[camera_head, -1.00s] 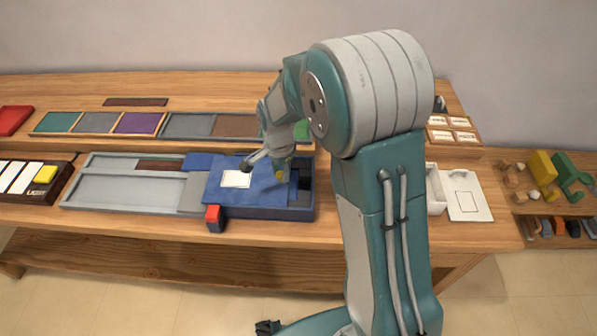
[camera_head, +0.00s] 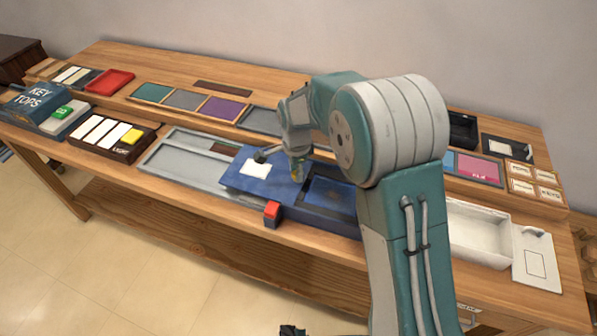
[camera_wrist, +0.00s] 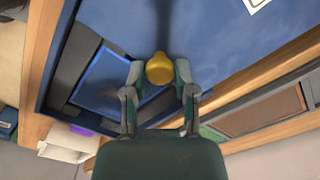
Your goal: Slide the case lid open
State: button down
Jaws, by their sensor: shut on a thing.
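The blue case (camera_head: 335,218) sits near the front of the bench. Its flat blue lid (camera_head: 240,184) carries a white label (camera_head: 254,169) and lies shifted to the left, partly over a grey tray. The right part of the case is uncovered and shows a blue recess (camera_head: 331,192) inside; it also shows in the wrist view (camera_wrist: 105,80). My gripper (camera_wrist: 159,74) is shut on the yellow knob (camera_wrist: 159,66) near the lid's right end. In the head view my gripper (camera_head: 296,168) is partly hidden by its own wrist.
A red-topped block (camera_head: 272,210) stands at the case's front edge. The long grey tray (camera_head: 180,168) lies left of the case, with a dark box of white and yellow pieces (camera_head: 112,135) beyond it. A white open box (camera_head: 478,235) stands to the right.

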jog(key=shift+c, duration=2.1)
grip_release()
jog(key=shift+f, duration=0.1)
notch_tip(320, 180, up, 12)
jog(key=shift+w, duration=0.1)
